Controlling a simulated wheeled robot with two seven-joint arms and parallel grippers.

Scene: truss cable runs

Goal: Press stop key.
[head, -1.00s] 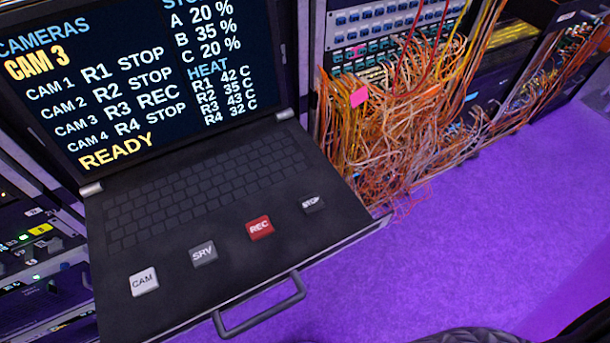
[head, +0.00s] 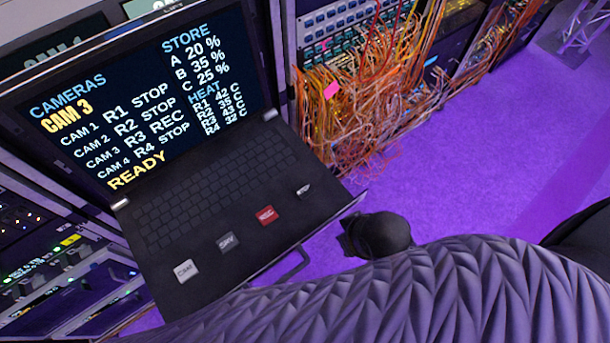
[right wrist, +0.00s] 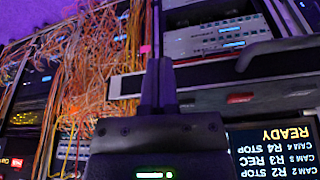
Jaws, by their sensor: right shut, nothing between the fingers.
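The stop key (head: 305,190) is a small dark key with pale lettering, rightmost in the row on the black keyboard drawer (head: 225,205). The red REC key (head: 266,215) is to its left. My right arm crosses the bottom of the head view, and its dark end (head: 376,236) is beyond the drawer's front right corner, apart from the stop key. In the right wrist view, my right gripper (right wrist: 158,62) is shut and empty, with the drawer and REC key (right wrist: 240,98) to its right. I cannot make out the stop key there. My left gripper is not in view.
The screen (head: 150,95) above the keyboard reads CAM 3 and READY, with CAM 3 at R3 REC. The drawer handle (head: 290,268) sticks out in front. Tangled orange cables (head: 350,115) hang right of the drawer. Purple floor (head: 450,185) is clear at right.

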